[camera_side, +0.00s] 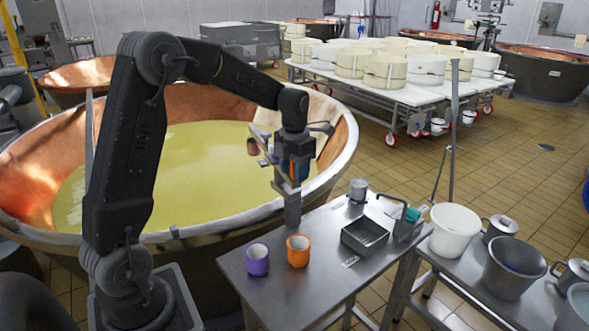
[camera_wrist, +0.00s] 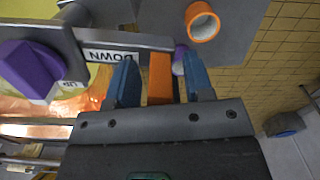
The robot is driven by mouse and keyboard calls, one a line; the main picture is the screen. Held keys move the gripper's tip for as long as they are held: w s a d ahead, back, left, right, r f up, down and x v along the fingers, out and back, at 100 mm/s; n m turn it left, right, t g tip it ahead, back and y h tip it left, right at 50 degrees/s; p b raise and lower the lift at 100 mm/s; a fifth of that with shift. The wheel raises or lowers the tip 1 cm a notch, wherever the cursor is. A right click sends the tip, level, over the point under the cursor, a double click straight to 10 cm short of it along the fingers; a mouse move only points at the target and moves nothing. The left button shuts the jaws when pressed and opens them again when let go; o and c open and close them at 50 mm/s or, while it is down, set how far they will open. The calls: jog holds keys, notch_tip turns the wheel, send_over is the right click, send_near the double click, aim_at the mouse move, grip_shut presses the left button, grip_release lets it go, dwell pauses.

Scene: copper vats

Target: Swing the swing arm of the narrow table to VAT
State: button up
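The narrow table (camera_side: 328,283) is a grey steel table beside the big copper vat (camera_side: 335,155). A grey upright post (camera_side: 292,208) stands at its vat-side edge, with flat metal parts on top reaching over the vat. In the wrist view a grey bar (camera_wrist: 148,40) carries a label reading DOWN, upside down, and a purple knob (camera_wrist: 28,68) at its left; a second label there is partly hidden. My gripper (camera_wrist: 159,62) is open, its blue fingers either side of an orange block (camera_wrist: 160,80), with small gaps showing. It also shows at the post's top (camera_side: 297,168).
A purple cup (camera_side: 257,266), an orange cup (camera_side: 298,258), a metal tray (camera_side: 364,237) and a grey canister (camera_side: 358,190) stand on the narrow table. A white bucket (camera_side: 453,240) and grey pails (camera_side: 512,272) stand to the right.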

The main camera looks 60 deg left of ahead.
notch_tip(320, 180, up, 14)
dwell(0.7)
jog(key=shift+f, duration=0.1)
notch_tip(320, 180, down, 14)
jog(key=m, duration=0.7)
dwell(0.4)
